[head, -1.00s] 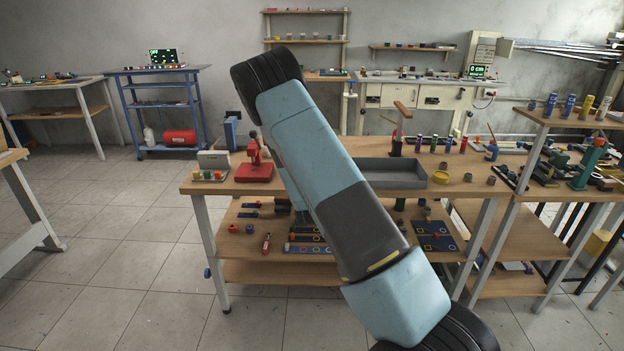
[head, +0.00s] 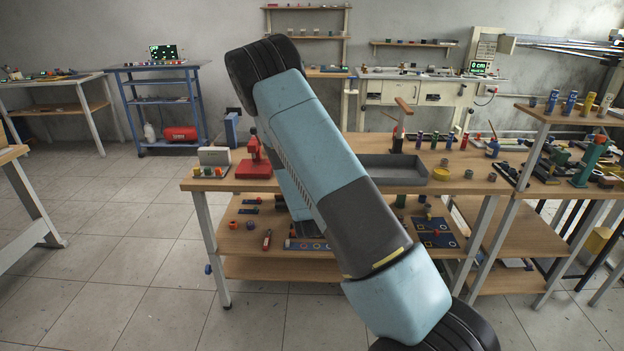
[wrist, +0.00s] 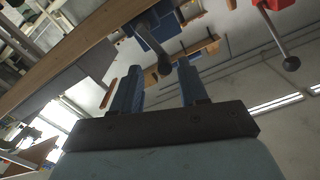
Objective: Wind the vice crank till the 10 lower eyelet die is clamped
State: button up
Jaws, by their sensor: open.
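My gripper (wrist: 157,74) shows in the wrist view with its two blue fingers apart. A dark round knob (wrist: 164,68) on a short grey arm, which looks like the vice crank, sits between the fingertips in the picture; I cannot tell whether either finger touches it. The arm leads up to a blue body (wrist: 150,30), apparently the vice. In the head view a blue block (head: 231,129) stands at the table's left, behind the red press; it may be the same vice. My arm hides my gripper there. I cannot make out the eyelet die.
A red press (head: 254,162) stands on the wooden workbench (head: 330,186). Its red part and a lever with a black ball (wrist: 291,63) show at the right of the wrist view. A grey tray (head: 405,177) lies behind my arm. Floor at left is clear.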

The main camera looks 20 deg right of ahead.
jog(key=v, duration=0.7)
jog(key=shift+r, duration=0.1)
